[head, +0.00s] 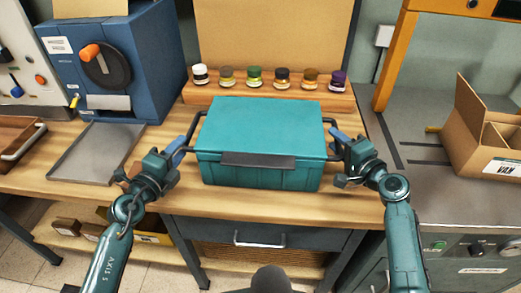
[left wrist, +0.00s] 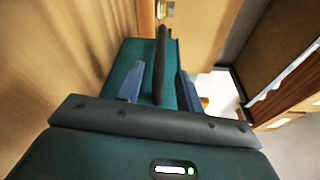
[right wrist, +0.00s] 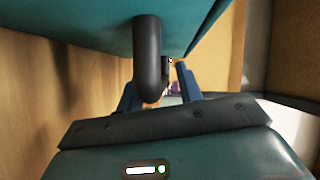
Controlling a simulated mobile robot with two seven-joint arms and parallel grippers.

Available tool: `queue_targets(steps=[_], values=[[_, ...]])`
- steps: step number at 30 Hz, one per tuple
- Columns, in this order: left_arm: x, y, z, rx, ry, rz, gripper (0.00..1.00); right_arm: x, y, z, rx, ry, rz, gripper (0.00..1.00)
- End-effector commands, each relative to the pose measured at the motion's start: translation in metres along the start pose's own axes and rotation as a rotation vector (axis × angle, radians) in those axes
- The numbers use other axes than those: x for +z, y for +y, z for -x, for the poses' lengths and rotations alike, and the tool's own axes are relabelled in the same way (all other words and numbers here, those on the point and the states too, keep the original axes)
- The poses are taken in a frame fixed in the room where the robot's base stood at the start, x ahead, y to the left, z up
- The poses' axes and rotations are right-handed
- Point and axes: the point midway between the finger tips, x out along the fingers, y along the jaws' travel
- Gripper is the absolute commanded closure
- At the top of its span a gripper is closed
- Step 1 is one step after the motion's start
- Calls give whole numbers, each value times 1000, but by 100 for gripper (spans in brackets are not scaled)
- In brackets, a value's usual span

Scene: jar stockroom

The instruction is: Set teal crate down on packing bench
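The teal crate (head: 262,130), lid closed, sits level in the middle of the wooden packing bench (head: 350,207) and appears to rest on it; its underside is hidden. Dark bar handles stick out at both sides. My left gripper (head: 179,150) is at the left handle; in the left wrist view the handle (left wrist: 160,65) lies between the two blue fingers, with gaps on both sides. My right gripper (head: 342,138) is at the right handle; in the right wrist view the handle (right wrist: 148,60) lies between the spread fingers, nearer the left one.
A row of small jars (head: 282,77) stands on a wooden step (head: 345,103) behind the crate. A blue machine (head: 120,70) and a metal tray (head: 95,152) are at the left. An open cardboard box (head: 485,135) stands on the grey counter at the right.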

Motion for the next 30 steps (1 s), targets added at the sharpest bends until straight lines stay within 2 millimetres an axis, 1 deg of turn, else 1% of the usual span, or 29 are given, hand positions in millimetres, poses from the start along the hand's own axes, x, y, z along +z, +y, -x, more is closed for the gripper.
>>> queue_targets(steps=[1,3,7,9,12,14,16,20,24,30], values=[[0,1,13,3,1,-1,63,0,0,0,0,0,0,64],[0,1,28,3,1,0,63,0,0,0,0,0,0,64],[0,1,50,2,1,-2,63,0,0,0,0,0,0,64],[0,1,59,2,0,0,63,0,0,0,0,0,0,64],[0,0,67,1,1,0,63,0,0,0,0,0,0,64],[0,0,69,0,1,-1,63,0,0,2,0,0,0,64],[0,-1,70,0,1,-1,63,0,1,8,1,1,0,64],[0,-1,70,-1,1,-1,63,0,1,30,2,1,2,64],[0,-1,70,0,1,-1,63,0,2,61,4,0,3,64],[0,0,70,0,1,0,63,0,1,99,3,-1,2,64]])
